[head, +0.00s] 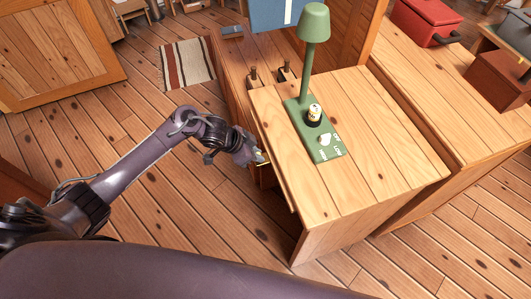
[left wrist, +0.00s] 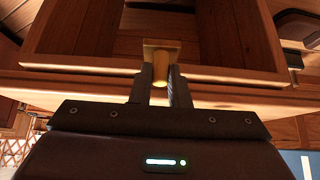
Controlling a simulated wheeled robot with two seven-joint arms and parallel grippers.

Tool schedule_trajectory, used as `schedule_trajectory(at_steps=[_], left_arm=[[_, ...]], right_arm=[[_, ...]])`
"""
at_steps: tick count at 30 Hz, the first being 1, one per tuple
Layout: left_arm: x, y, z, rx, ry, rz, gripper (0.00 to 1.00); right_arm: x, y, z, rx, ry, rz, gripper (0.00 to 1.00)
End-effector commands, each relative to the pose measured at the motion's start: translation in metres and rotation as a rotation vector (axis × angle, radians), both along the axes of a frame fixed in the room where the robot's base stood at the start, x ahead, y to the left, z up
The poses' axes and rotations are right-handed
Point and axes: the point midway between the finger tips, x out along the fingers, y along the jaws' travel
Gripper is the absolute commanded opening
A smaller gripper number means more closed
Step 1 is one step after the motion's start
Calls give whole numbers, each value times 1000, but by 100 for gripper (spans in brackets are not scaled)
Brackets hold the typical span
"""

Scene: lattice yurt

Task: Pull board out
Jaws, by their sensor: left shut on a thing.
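The wooden cabinet (head: 370,130) stands right of my left arm. A brass knob (left wrist: 160,72) on a square brass plate is at a wooden edge (left wrist: 90,66) in the left wrist view. I take this edge to be the board's front, but cannot tell how far the board sticks out. My left gripper (head: 260,158) is at the cabinet's left side, just below its top. Its fingers (left wrist: 160,90) are shut around the knob. In the head view the knob is mostly hidden by the gripper. My right gripper is in neither view.
A lower wooden unit (head: 245,65) adjoins behind. A striped rug (head: 187,63) lies on the floor. Plank floor (head: 205,220) left of the cabinet is clear.

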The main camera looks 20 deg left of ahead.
Motion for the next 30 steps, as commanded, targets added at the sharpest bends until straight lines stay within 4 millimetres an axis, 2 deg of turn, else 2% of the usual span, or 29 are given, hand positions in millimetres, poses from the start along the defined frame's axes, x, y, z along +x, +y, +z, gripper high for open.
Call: schedule_trajectory(at_steps=[8, 22, 30], left_arm=[[-4, 7, 1, 0, 1, 2, 4], [-20, 31, 1, 1, 1, 2, 4], [-22, 34, 0, 0, -1, 1, 4]], right_arm=[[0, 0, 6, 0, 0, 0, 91], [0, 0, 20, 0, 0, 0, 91], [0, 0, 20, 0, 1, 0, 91]])
